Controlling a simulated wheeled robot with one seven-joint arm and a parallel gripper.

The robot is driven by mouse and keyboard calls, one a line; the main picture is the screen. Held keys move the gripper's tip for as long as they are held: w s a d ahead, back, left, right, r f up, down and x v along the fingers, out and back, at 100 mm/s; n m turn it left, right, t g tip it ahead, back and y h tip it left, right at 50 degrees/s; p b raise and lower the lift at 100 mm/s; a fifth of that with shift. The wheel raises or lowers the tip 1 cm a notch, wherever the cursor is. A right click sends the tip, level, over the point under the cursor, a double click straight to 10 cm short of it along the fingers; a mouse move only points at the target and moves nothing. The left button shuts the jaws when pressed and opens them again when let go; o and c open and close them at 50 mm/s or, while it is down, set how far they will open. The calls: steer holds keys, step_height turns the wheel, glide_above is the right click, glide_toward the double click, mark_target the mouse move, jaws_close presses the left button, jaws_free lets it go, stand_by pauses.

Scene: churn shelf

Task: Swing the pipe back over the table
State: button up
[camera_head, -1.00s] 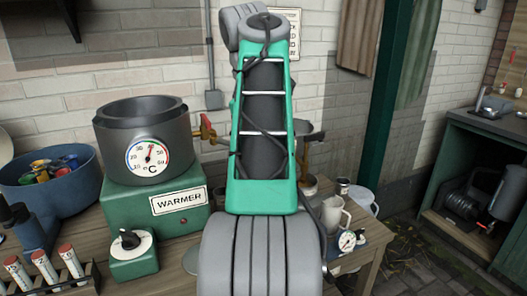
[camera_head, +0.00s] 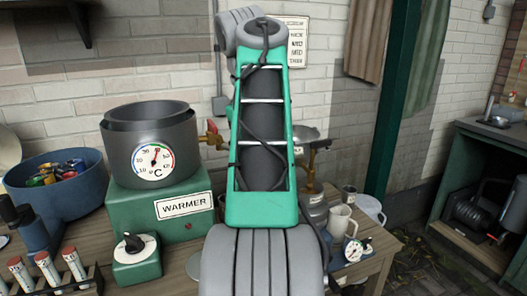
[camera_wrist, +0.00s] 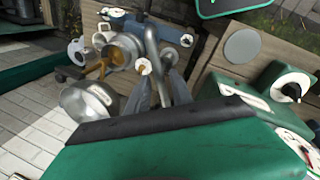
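A grey metal pipe (camera_wrist: 152,45) with a bent end shows in the wrist view, above the wooden table (camera_wrist: 220,60). My gripper (camera_wrist: 158,85) is at the pipe, with grey fingers on either side of its lower part. I cannot tell whether the fingers press on it. In the camera_head view, my arm hides the gripper and most or all of the pipe.
A metal pan (camera_wrist: 92,100) and brass parts (camera_wrist: 95,70) lie close to the gripper. A white mug (camera_head: 338,218) and a small gauge (camera_head: 354,250) stand at the table's right. A blue bowl (camera_head: 50,205) stands at the left. A green post (camera_head: 395,100) rises behind.

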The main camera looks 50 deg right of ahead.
steer(key=shift+o, duration=0.6)
steer(key=p+v, duration=0.4)
steer(key=v, duration=0.3)
steer(key=shift+r+p, duration=0.35)
steer(key=shift+c, duration=0.2)
